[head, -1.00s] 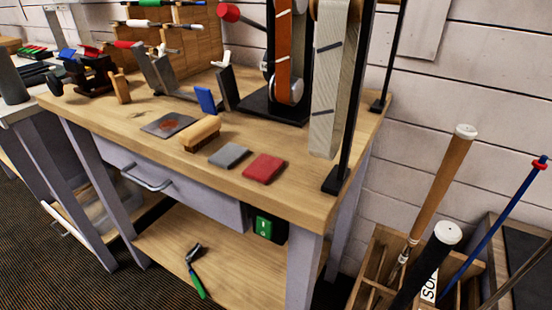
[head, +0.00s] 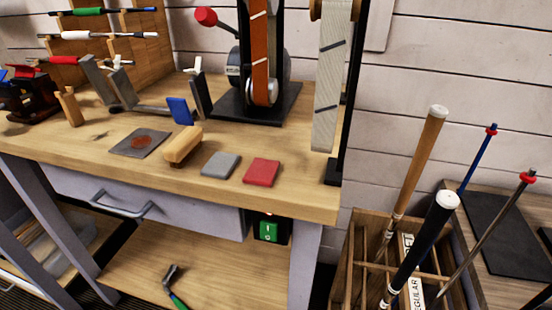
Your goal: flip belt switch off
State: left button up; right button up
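A switch box (head: 271,229) with a green face and a small white mark hangs under the front edge of the workbench (head: 300,199), right of the drawer. It is a dark box, and I cannot make out a separate lever on it. A belt sander (head: 260,60) with an orange belt stands on a black base at the back of the bench. A second, pale belt (head: 329,85) hangs to its right. Neither of my grippers is in the head view.
A wooden rack (head: 369,246) of clubs stands on the floor right of the bench, with shafts sticking up. A drawer handle (head: 124,205) juts out left of the switch. Blocks and pads lie on the bench top. A green-handled hammer (head: 173,288) lies on the lower shelf.

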aim_at(268, 229)
jog(key=k+z, duration=0.15)
jog(key=z, duration=0.35)
jog(key=k+l+z, duration=0.15)
jog(key=z, duration=0.3)
